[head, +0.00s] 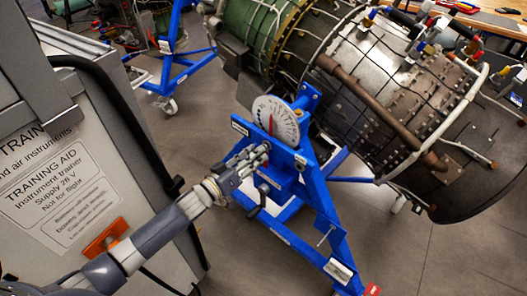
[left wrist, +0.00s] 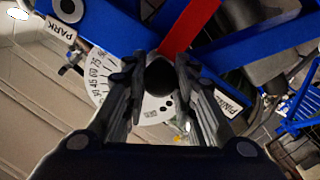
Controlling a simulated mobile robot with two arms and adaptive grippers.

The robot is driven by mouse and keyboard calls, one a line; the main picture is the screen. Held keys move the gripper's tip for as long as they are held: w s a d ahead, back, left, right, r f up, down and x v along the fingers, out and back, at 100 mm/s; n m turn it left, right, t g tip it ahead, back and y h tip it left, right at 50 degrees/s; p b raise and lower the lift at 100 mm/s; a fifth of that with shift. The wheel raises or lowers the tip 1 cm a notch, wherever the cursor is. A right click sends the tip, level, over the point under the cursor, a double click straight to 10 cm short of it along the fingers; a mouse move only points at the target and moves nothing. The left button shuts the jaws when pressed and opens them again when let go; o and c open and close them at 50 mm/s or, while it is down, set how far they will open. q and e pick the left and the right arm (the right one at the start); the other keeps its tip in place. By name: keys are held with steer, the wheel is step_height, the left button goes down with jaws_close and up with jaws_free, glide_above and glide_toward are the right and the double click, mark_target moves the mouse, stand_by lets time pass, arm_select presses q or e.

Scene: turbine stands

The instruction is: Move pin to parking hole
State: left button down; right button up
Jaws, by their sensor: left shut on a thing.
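My left gripper (head: 264,150) reaches from the left to the front of the blue stand, just below the graduated dial (head: 275,121). In the left wrist view its fingers are closed around the dark round end of the pin (left wrist: 159,77). I cannot tell whether the pin still sits in a hole. The white PARK label (left wrist: 61,30) is at the upper left, beside a dark round hole with a pale rim (left wrist: 68,8). A second label (left wrist: 228,103), partly readable as "PINN", is at the right. My right gripper is out of view.
The blue turbine stand (head: 322,205) spreads its legs over the grey floor, with the turbine engine (head: 365,85) above it. A grey training cabinet (head: 75,190) stands at the left. A red strip (left wrist: 190,25) runs upward behind the pin. Open floor (head: 400,260) lies right of the stand.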

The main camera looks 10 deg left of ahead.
arm_select(q)
steer(key=shift+s+a, duration=0.15)
steer(key=shift+s, duration=0.15)
steer(key=p+v, duration=0.3)
steer(key=v, duration=0.4)
stand_by(0.8)
steer(key=shift+s, duration=0.1)
